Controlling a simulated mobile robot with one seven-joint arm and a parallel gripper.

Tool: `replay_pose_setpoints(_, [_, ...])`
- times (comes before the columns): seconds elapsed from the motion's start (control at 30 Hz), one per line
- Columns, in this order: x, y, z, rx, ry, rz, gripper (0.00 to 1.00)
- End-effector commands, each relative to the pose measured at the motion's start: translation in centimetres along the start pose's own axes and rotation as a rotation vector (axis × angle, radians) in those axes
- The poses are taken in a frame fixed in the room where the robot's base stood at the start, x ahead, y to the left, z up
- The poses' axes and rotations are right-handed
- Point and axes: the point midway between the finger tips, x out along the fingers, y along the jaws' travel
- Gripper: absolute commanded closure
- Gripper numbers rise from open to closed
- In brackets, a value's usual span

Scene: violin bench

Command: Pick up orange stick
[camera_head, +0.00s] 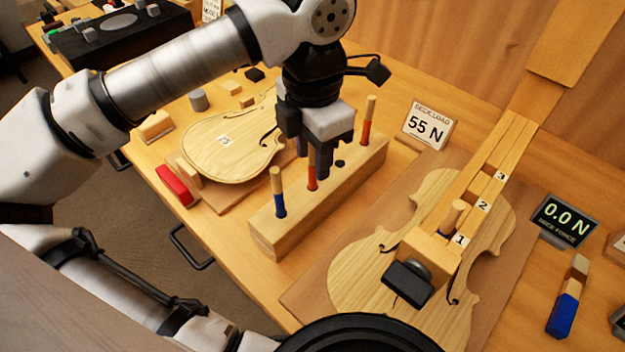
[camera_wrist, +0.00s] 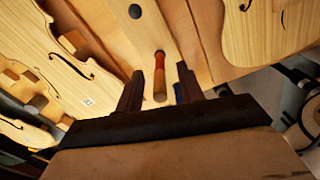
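A wooden rack block (camera_head: 345,195) holds several upright sticks with pale wooden tops and coloured lower parts. An orange stick (camera_head: 367,125) stands at its far right end. A red-orange stick (camera_head: 312,178) stands near the middle, its top partly hidden by my gripper. A blue stick (camera_head: 279,195) stands at the near left end. My gripper (camera_head: 310,150) points down over the block's middle. In the wrist view, a red-orange stick (camera_wrist: 159,75) shows between my open fingers (camera_wrist: 158,85), with gaps on both sides. A bit of blue (camera_wrist: 178,93) shows beside the right finger.
A violin plate (camera_head: 370,270) lies to the right under a wooden fixture with numbered slots; a stick (camera_head: 452,216) stands at slot 1. A violin body (camera_head: 215,150) lies left. A blue-ended stick (camera_head: 565,310) lies far right. Displays read 55 N (camera_head: 428,125) and 0.0 N (camera_head: 562,220).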

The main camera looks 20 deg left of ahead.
Motion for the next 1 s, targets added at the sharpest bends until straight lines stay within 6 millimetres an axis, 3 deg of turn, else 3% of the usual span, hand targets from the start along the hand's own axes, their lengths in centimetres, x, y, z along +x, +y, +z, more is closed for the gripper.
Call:
replay_pose_setpoints(0.13, [-0.1,0.0,0.0,0.000,0.000,0.000,0.65])
replay_pose_setpoints(0.4, [-0.1,0.0,0.0,0.000,0.000,0.000,1.00])
replay_pose_setpoints(0.8, [-0.2,0.0,0.0,0.000,0.000,0.000,1.00])
replay_pose_setpoints(1.0, [-1.5,0.0,0.0,-0.001,0.001,0.001,1.00])
